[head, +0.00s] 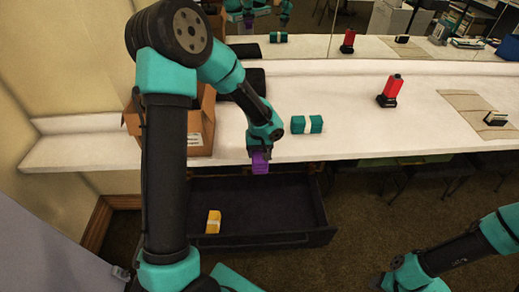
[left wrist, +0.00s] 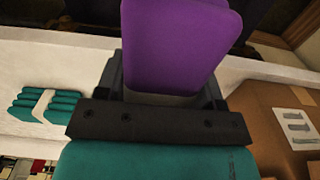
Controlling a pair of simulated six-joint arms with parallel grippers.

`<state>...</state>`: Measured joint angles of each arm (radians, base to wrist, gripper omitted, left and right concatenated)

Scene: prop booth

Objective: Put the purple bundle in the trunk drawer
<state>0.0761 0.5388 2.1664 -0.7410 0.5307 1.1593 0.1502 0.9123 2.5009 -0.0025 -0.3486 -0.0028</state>
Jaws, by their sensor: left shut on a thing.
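The purple bundle (head: 260,163) is in my left gripper (head: 261,152), which is shut on it. In the head view it hangs at the counter's front edge, over the back part of the open trunk drawer (head: 285,239) as seen in the picture. Its height above the drawer is hard to judge. In the left wrist view the purple bundle (left wrist: 180,45) stands out large from the jaws. The drawer is pulled out below the counter, with a dark inside. Of my right arm, at the lower right, the jaws cannot be made out.
A yellow bundle (head: 213,222) lies in the drawer's left part. On the counter (head: 345,140) are a teal bundle (head: 307,125), a red-and-black object (head: 390,91) and a beige mat (head: 470,105) with a small object. A cardboard box (head: 200,135) stands at the left, partly behind my arm.

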